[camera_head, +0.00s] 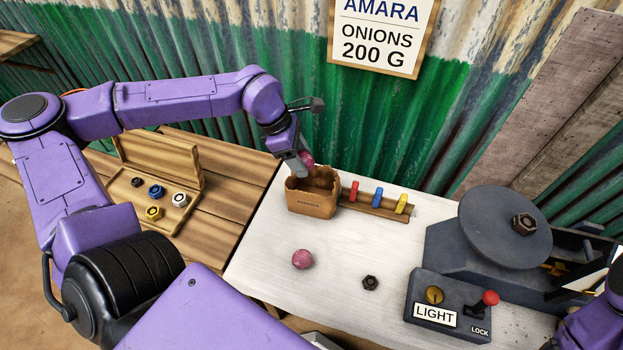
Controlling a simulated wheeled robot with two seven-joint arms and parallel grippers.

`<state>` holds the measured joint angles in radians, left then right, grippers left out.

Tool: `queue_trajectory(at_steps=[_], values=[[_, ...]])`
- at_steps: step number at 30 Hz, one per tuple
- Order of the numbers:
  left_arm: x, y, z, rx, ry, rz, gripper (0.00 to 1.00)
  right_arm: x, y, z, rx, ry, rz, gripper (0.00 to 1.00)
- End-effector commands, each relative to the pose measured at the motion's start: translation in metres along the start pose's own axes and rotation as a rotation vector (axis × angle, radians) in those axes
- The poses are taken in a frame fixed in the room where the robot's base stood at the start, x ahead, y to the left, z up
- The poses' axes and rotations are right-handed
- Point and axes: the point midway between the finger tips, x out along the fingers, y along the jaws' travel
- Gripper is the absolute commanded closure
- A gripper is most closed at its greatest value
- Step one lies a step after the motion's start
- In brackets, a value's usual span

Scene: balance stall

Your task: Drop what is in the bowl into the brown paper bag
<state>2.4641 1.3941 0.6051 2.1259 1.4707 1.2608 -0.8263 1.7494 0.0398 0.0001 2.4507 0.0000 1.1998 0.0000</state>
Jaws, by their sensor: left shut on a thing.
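The brown paper bag (312,204) stands open on the white table, with a printed label on its front. My left gripper (303,163) is over the bag's back left part, pointing down. It is shut on a reddish-pink onion (308,158), which shows partly behind the fingers, just above the bag's rim. A second pink onion (302,259) lies on the table in front of the bag. A dark round pan (490,235) on the balance at right carries a brown hex nut (523,223). No other bowl shows clearly. My right gripper is not in view.
A wooden rack (378,209) with red, blue and yellow pieces stands right of the bag. A dark nut (370,283) lies on the table (255,265). A control box (447,308) with a red-knobbed lever sits front right. An open wooden box (175,215) holds several nuts at left.

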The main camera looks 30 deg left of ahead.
Motion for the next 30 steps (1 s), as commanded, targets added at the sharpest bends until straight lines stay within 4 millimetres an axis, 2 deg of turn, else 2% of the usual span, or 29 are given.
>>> queue_trajectory(at_steps=[3,7,11,21,30], values=[[-0.002,0.001,0.001,-0.139,0.001,0.057,0.76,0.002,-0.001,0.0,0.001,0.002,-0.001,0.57],[-0.001,0.002,0.0,-0.2,0.003,0.079,0.76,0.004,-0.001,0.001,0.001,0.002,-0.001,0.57],[0.009,0.002,-0.004,-0.203,0.003,0.08,0.76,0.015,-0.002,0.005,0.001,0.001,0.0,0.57],[0.052,0.001,-0.022,-0.202,0.003,0.078,0.76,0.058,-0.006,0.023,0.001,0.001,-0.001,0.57],[0.052,0.001,-0.022,-0.201,0.004,0.078,0.76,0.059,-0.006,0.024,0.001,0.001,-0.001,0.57]])
